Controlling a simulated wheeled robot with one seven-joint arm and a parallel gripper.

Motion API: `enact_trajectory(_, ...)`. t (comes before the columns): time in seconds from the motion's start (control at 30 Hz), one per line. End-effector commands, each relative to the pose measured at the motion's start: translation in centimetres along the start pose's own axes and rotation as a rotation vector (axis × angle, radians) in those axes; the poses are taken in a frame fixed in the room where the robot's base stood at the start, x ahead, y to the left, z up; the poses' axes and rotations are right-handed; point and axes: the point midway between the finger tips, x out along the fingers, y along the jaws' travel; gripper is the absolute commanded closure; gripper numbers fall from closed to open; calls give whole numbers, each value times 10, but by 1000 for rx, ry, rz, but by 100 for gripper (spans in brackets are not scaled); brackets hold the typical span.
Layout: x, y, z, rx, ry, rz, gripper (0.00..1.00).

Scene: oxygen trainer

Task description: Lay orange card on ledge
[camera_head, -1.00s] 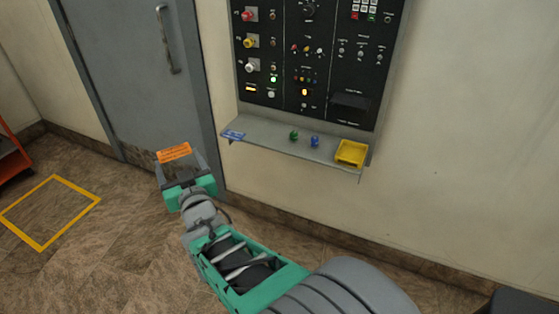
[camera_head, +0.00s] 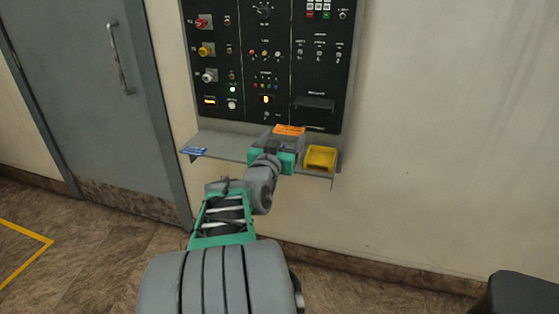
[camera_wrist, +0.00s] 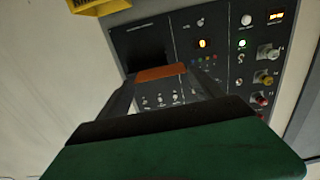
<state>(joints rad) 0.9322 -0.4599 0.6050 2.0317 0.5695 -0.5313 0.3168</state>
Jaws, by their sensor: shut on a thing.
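My gripper (camera_head: 285,142) is shut on the orange card (camera_head: 289,130). In the head view it reaches over the middle of the grey ledge (camera_head: 228,146) below the control panel. The card is held flat in front of the panel's lower part; its exact height above the ledge is hard to tell. In the wrist view the orange card (camera_wrist: 160,73) sits between the fingertips, with the black panel behind it. My gripper and arm hide the middle of the ledge.
A blue card (camera_head: 194,150) lies at the ledge's left end. A yellow bin (camera_head: 320,158) stands at its right end, close to my gripper, and shows in the wrist view (camera_wrist: 91,6). The black panel (camera_head: 268,60) with knobs and lights rises behind. A grey door (camera_head: 85,90) is left.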

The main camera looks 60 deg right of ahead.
Motion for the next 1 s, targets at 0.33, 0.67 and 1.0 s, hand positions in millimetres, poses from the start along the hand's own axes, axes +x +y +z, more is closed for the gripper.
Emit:
enact_trajectory(0.33, 56, -29, 61, -2, 0, -1, 60)
enact_trajectory(0.67, 62, -32, 100, -1, 1, -2, 60)
enact_trajectory(1.0, 62, -32, 104, 0, 1, -2, 60)
